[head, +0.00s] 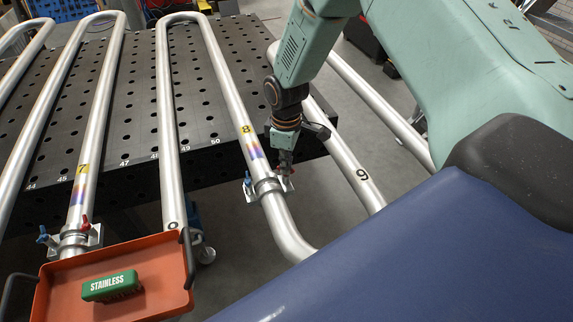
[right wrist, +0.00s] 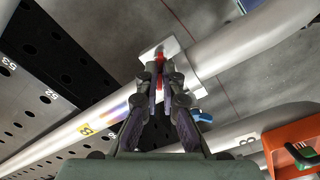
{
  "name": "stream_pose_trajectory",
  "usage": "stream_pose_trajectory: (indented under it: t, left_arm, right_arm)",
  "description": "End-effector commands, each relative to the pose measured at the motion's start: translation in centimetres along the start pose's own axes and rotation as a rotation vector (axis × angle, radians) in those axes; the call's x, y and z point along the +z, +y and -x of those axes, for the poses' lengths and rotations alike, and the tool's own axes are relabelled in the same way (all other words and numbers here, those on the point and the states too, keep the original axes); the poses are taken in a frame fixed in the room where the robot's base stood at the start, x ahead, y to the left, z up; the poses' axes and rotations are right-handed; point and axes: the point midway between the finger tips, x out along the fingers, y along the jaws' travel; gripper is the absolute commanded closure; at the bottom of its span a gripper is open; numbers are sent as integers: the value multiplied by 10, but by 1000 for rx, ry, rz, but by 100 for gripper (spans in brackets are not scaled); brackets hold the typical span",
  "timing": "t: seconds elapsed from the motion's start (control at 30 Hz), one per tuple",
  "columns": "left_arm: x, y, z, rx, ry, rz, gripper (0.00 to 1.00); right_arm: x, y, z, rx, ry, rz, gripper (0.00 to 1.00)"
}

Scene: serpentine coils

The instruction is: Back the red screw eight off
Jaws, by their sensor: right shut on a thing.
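The tube marked 8 (head: 284,228) runs down the picture in the head view and passes through a metal clamp (head: 266,187) just beyond the table edge. The red screw (head: 291,170) is on the clamp's right side, mostly hidden by my right gripper (head: 285,163). In the right wrist view the red screw (right wrist: 159,54) shows between the fingertips of my right gripper (right wrist: 160,72), which is shut on it. The clamp's blue screw (head: 247,178) is on its left side; it also shows in the right wrist view (right wrist: 201,116). My left gripper is not in view.
The tube marked 9 (head: 352,165) runs close to the right of my right gripper. The tube marked 7 (head: 95,135) has its own clamp with red and blue screws. An orange tray (head: 160,275) with a green block (head: 111,287) marked STAINLESS is at lower left. A perforated black table (head: 205,95) lies under the tubes.

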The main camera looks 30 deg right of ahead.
Motion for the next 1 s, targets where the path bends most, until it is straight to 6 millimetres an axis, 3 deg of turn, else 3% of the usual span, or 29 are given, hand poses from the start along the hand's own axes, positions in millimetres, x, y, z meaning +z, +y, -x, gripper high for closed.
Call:
stream_pose_trajectory:
  t: [1.0]
  left_arm:
    - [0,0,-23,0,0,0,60]
  right_arm:
    - [0,-1,-2,-2,0,965,100]
